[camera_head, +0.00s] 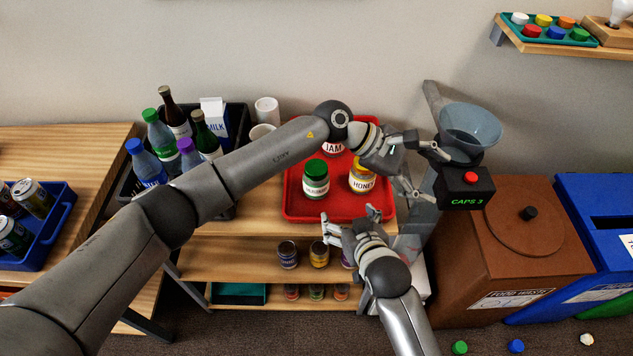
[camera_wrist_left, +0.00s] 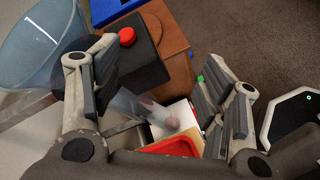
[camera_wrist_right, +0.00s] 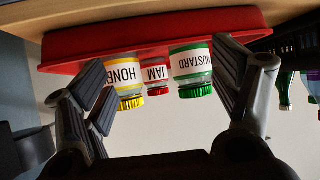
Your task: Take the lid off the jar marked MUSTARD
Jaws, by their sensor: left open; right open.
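The MUSTARD jar (camera_head: 316,184) stands upright on the red tray (camera_head: 294,207), its green lid (camera_head: 315,168) on. In the right wrist view the picture is upside down and the MUSTARD jar (camera_wrist_right: 189,62) shows at the right of the row, its green lid (camera_wrist_right: 195,91) lowest. My right gripper (camera_head: 348,216) is open and empty at the tray's front edge, apart from the jars. My left gripper (camera_head: 432,174) is open and empty, right of the tray near the black CAPS box (camera_head: 464,187).
The HONEY jar (camera_head: 360,184) stands right of the MUSTARD jar, and the JAM jar (camera_head: 333,149) behind, partly hidden by my left arm. A funnel (camera_head: 470,130) is beyond my left gripper. A black crate of bottles (camera_head: 240,122) stands left of the tray.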

